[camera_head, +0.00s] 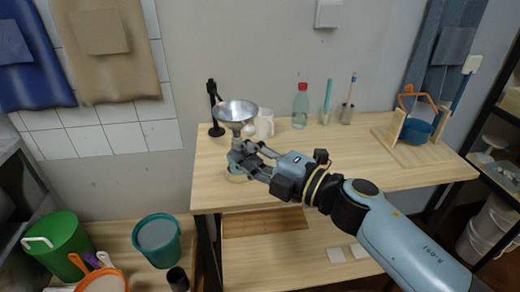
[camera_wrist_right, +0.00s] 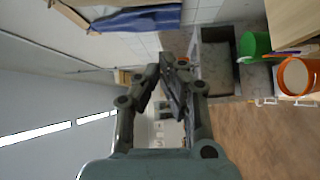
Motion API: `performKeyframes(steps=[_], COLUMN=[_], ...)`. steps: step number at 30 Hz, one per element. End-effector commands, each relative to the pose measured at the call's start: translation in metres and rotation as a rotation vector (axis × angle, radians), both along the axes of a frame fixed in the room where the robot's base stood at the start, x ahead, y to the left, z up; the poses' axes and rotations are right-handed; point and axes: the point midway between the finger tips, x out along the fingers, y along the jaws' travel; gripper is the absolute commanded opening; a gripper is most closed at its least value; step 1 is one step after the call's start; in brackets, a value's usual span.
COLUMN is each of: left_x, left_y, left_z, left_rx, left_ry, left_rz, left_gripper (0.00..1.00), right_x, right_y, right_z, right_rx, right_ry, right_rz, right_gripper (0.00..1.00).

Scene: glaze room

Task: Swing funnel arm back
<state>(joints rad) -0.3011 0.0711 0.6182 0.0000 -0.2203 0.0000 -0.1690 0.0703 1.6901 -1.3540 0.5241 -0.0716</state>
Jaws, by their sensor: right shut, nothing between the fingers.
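A metal funnel (camera_head: 236,110) is above the left end of the wooden table, held level with its mouth up. A black stand (camera_head: 213,108) rises just left of it; the arm joining them is mostly hidden behind the funnel. My right gripper (camera_head: 236,155) is shut and empty just below and in front of the funnel; I cannot tell whether it touches it. In the right wrist view my gripper (camera_wrist_right: 178,62) shows its fingers together, and the funnel is not seen there. My left gripper is not in view.
A white mug (camera_head: 265,123) stands right of the funnel. A red-capped bottle (camera_head: 300,108) and tool jars (camera_head: 347,113) are behind. A small container (camera_head: 236,178) sits under my gripper, partly hidden. A wooden frame with a blue bucket (camera_head: 417,131) is at right.

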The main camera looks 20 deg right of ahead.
Motion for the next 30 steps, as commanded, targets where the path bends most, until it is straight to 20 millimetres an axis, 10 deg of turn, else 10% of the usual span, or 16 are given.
performKeyframes(steps=[7,15,30], left_x=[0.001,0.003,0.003], left_y=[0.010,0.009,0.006], left_z=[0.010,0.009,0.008], left_rx=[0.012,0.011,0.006], left_ry=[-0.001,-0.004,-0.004], left_rz=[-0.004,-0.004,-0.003], left_gripper=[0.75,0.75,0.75], right_x=[0.046,0.049,0.050], right_y=[0.027,-0.010,-0.017], right_z=[0.004,-0.002,-0.002], right_rx=[0.004,-0.001,0.000], right_ry=[0.000,0.001,0.000], right_rz=[0.000,-0.001,0.002], right_gripper=[0.00,0.00,0.00])
